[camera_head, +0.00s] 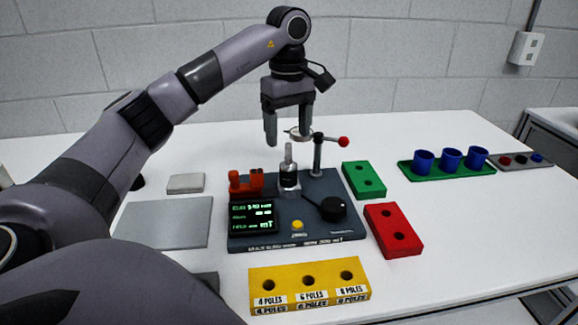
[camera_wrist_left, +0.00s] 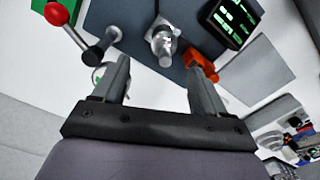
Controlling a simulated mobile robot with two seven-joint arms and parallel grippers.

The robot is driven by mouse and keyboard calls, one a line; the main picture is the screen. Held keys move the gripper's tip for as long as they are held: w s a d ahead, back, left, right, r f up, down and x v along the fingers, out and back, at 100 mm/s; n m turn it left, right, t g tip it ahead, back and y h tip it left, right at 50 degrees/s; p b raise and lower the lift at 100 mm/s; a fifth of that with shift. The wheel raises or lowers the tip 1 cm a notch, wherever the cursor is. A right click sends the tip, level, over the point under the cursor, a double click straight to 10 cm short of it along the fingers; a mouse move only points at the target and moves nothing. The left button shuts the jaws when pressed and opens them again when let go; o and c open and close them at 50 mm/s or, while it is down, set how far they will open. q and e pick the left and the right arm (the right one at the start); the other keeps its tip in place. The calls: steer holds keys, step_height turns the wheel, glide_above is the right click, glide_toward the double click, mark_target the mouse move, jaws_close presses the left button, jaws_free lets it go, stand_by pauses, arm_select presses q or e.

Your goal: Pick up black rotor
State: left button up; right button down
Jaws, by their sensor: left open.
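A dark cylindrical piece with a silver shaft (camera_head: 289,172) stands upright on the dark grey test station (camera_head: 345,185); its silver top also shows in the wrist view (camera_wrist_left: 163,42). A small black disc-like piece (camera_head: 521,159) lies in the grey tray (camera_head: 545,164) at far right, between a red and a blue one. I cannot tell for sure which of these is the black rotor. My left gripper (camera_head: 287,138) points down, open and empty, above the station near the shaft; its fingers show apart in the wrist view (camera_wrist_left: 158,72). My right gripper is not in view.
The station carries a red-knobbed post (camera_head: 317,155), an orange bracket (camera_head: 245,184), a display (camera_head: 253,219) and a black knob (camera_head: 333,208). Green (camera_head: 364,180), red (camera_head: 393,230) and yellow (camera_head: 308,285) blocks with holes stand around it. Blue cups (camera_head: 423,161) stand on a green tray.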

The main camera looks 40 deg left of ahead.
mark_target(288, 156)
arm_select(q)
steer(key=f, duration=0.7)
steer(key=shift+s+d, duration=0.3)
steer(key=shift+s, duration=0.05)
steer(key=shift+r, duration=0.1)
steer(key=c, duration=1.2)
jaws_close()
steer(key=shift+r, duration=0.1)
